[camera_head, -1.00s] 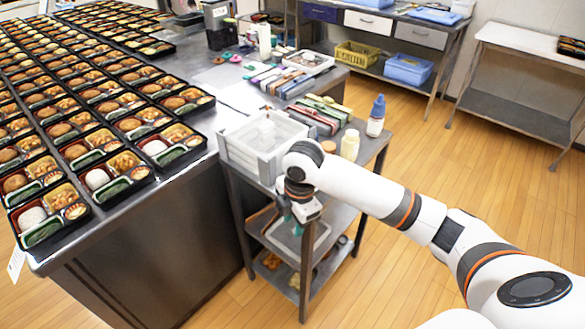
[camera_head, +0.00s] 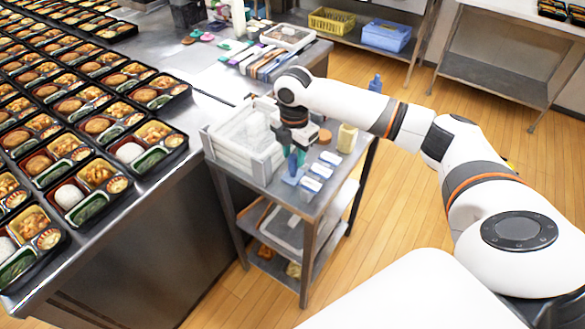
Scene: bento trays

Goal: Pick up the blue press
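My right gripper (camera_head: 296,158) points down over the top of the small metal cart, close to its surface. A small blue piece (camera_head: 291,180) shows right at its fingertips; it may be the blue press. The fingers are small and bluish themselves, so I cannot tell whether they are open or closed on it. Several small blue-and-white pieces (camera_head: 310,184) lie in a row on the cart top just right of the gripper. My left gripper is not in view.
A translucent white bin (camera_head: 235,150) stands close left of the gripper on the cart (camera_head: 312,207). Filled bento trays (camera_head: 85,200) cover the steel counter at left.

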